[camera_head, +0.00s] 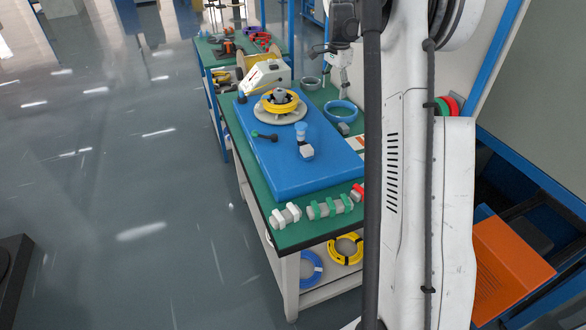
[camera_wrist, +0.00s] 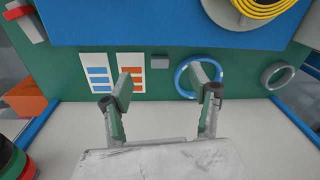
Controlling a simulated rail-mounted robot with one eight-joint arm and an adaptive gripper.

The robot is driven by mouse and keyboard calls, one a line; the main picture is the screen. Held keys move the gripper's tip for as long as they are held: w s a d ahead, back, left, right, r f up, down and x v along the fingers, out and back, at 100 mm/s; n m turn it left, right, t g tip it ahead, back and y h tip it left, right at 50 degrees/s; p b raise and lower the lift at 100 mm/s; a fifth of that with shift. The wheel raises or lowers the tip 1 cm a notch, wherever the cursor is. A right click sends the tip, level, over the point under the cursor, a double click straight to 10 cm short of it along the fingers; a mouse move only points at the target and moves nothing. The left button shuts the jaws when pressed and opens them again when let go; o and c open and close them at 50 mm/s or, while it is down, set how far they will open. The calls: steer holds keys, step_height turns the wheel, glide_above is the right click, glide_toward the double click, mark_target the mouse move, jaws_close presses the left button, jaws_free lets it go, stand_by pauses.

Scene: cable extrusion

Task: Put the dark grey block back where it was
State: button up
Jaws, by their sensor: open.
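A small dark grey block (camera_head: 344,128) sits on the green bench top (camera_head: 270,229), just beside the front of the blue cable ring (camera_head: 341,110) and to the right of the blue mat (camera_head: 265,175). In the wrist view the block (camera_wrist: 160,61) lies between the printed cards (camera_wrist: 115,74) and the blue ring (camera_wrist: 182,82). My gripper (camera_wrist: 163,84) is open, with nothing between its fingers. In the wrist view the block appears between and beyond the fingertips. The right finger overlaps the blue ring in the picture; contact cannot be told.
A yellow cable coil (camera_head: 281,101) on a round stand and a lighter grey block (camera_head: 307,152) rest on the blue mat. A grey ring (camera_wrist: 277,75) lies right of the blue ring. White and green connector pieces (camera_head: 330,207) line the bench's front edge. An orange box (camera_wrist: 26,97) shows at left.

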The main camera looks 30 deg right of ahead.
steer(key=s+a+r+n+t, duration=0.1)
steer(key=s+a+r+n, duration=0.3)
steer(key=a, duration=0.4)
steer(key=s+a+r+n+t, duration=0.1)
steer(key=s+a+r+n, duration=0.1)
steer(key=s+a+r, duration=0.5)
steer(key=s+a+r+n+t, duration=0.15)
steer(key=s+a, duration=0.25)
steer(key=a, duration=0.5)
steer(key=s+a+f+n+t, duration=0.1)
steer(key=s+a+f+n, duration=0.1)
steer(key=s, duration=0.5)
steer(key=s+a+f+n+t, duration=0.1)
steer(key=s+a+f+n, duration=0.1)
steer(key=s+a+n, duration=0.2)
steer(key=s+a+f+n+t, duration=0.1)
steer(key=s+a+f+n, duration=0.1)
steer(key=s+a, duration=0.6)
steer(key=shift+s+f+n, duration=0.35)
steer(key=shift+s+n, duration=0.4)
steer(key=shift+s, duration=0.25)
